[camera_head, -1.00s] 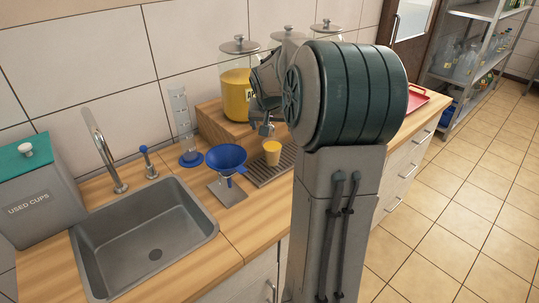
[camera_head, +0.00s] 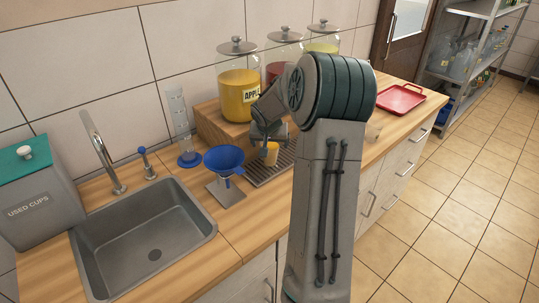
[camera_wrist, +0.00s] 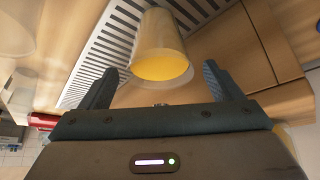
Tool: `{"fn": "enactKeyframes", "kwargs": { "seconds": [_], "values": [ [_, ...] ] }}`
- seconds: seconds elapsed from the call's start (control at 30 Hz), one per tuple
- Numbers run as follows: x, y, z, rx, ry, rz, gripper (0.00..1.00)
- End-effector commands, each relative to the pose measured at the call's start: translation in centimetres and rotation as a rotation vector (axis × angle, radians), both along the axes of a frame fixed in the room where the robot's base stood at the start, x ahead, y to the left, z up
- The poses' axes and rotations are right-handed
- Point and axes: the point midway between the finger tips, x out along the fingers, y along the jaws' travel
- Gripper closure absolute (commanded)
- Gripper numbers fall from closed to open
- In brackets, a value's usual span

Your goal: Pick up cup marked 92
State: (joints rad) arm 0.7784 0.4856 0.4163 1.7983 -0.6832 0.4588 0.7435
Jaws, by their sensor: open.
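A small cup of yellow-orange liquid (camera_head: 271,153) stands on the drip grate in the head view. In the wrist view the cup (camera_wrist: 160,40) appears between my two fingers, with a gap on each side. No number can be read on it. My gripper (camera_wrist: 160,70) is open, its dark fingers on either side of the cup in the picture. In the head view my gripper (camera_head: 269,132) is right at the cup, partly hidden by my wrist. I cannot tell whether a finger touches it.
The metal drip grate (camera_head: 262,177) lies before a wooden step with a yellow apple jar (camera_head: 238,97) and other jars. A blue funnel (camera_head: 224,160) on a stand is left of the cup. A clear cup (camera_head: 373,132) and red tray (camera_head: 400,99) are to the right.

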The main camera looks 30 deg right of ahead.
Motion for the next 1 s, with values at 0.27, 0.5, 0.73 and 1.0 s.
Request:
{"fn": "enactKeyframes", "kwargs": {
  "seconds": [0.27,0.5,0.73,1.0],
  "values": [
    [0.0,0.0,0.0,0.000,0.000,0.000,0.39],
    [0.0,0.0,0.0,-0.001,-0.001,0.000,0.83],
    [0.0,0.0,0.3,0.000,-0.002,-0.002,0.83],
    [-1.1,0.8,1.1,-0.002,0.000,0.000,0.83]
  ]
}}
